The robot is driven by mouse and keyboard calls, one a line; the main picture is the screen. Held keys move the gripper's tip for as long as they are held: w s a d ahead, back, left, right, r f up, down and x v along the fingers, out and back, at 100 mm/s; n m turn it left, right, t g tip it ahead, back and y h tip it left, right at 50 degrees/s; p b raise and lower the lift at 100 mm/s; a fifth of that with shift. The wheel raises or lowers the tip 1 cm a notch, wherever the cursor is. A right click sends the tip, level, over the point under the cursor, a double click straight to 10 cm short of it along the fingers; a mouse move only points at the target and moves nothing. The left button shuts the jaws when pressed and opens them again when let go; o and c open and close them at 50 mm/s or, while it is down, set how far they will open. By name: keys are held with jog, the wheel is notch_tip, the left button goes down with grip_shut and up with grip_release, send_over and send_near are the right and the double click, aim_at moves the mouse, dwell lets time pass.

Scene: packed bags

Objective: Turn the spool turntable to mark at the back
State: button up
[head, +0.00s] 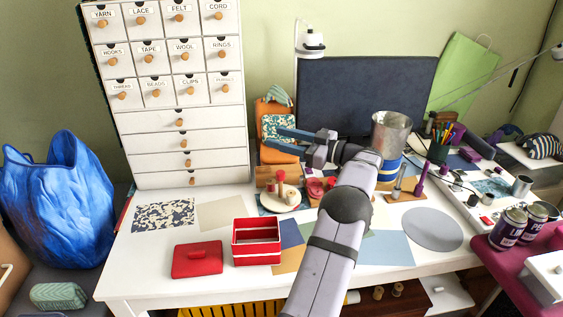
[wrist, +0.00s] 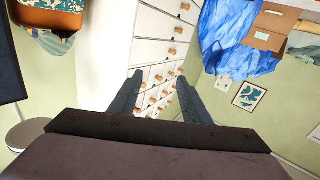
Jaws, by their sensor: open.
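The spool turntable (head: 280,203) is a round cream disc on the white desk in the head view, in front of the drawer cabinet's right side. It carries several spools, including a reddish one (head: 281,177) standing up. My gripper (head: 272,139) is open, its two blue-grey fingers apart and pointing left, above and behind the turntable and not touching it. In the wrist view my gripper (wrist: 158,78) has nothing between its fingers and faces the cabinet drawers. The turntable does not show in the wrist view. I cannot make out a mark at its back.
The white drawer cabinet (head: 165,118) stands at the left rear. An orange bag (head: 275,107) and a dark monitor (head: 360,98) stand behind my gripper. A red open box (head: 256,252) and a red lid (head: 197,259) lie in front. A metal can (head: 391,132) is to the right.

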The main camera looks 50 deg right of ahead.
notch_tip(320, 180, up, 4)
jog(key=w+a+m+h+p, duration=0.1)
jog(key=a+m+p, duration=0.1)
jog(key=m+g+h, duration=0.5)
jog(key=h, duration=0.2)
send_near(281, 172)
jog(key=w+f, duration=0.1)
jog(key=w, duration=0.1)
jog(key=shift+d+p+x, duration=0.15)
jog(key=shift+p+x, duration=0.1)
jog(key=shift+x, duration=1.8)
jog(key=shift+d+p+x, duration=0.1)
jog(key=shift+p+x, duration=0.15)
jog(key=shift+x, duration=1.8)
jog(key=shift+s, duration=0.1)
jog(key=shift+r, duration=0.15)
grip_shut()
